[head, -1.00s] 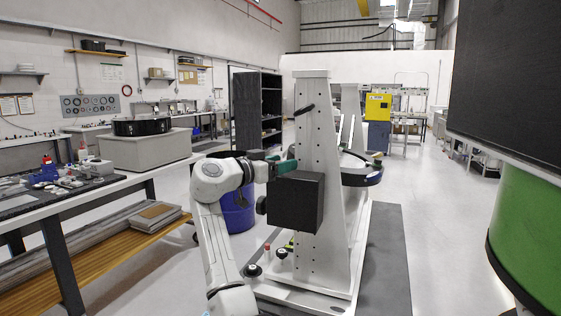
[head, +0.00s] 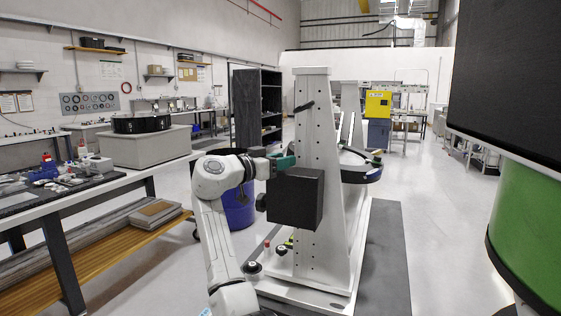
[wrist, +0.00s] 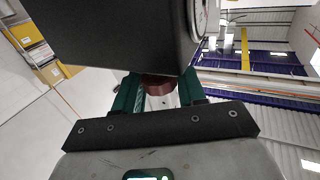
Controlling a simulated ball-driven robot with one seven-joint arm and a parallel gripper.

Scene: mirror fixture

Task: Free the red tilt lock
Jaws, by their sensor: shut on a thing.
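A dark red, round part (wrist: 159,84), which looks like the red tilt lock, sits between the green fingers in the wrist view. My gripper (wrist: 158,92) is shut on it, one finger on each side. Its lower part and far side are hidden. In the head view my gripper (head: 287,162) is at the near left side of the white upright stand (head: 315,130), just above a black box (head: 296,198). The red part cannot be made out there. The black box also fills the upper middle of the wrist view (wrist: 110,35).
A dark knob (head: 261,202) sticks out left of the black box. A dark ring (head: 362,176) sits behind the upright. A blue bin (head: 238,212) stands behind my arm. A workbench (head: 110,187) is at left, a green drum (head: 530,220) at right.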

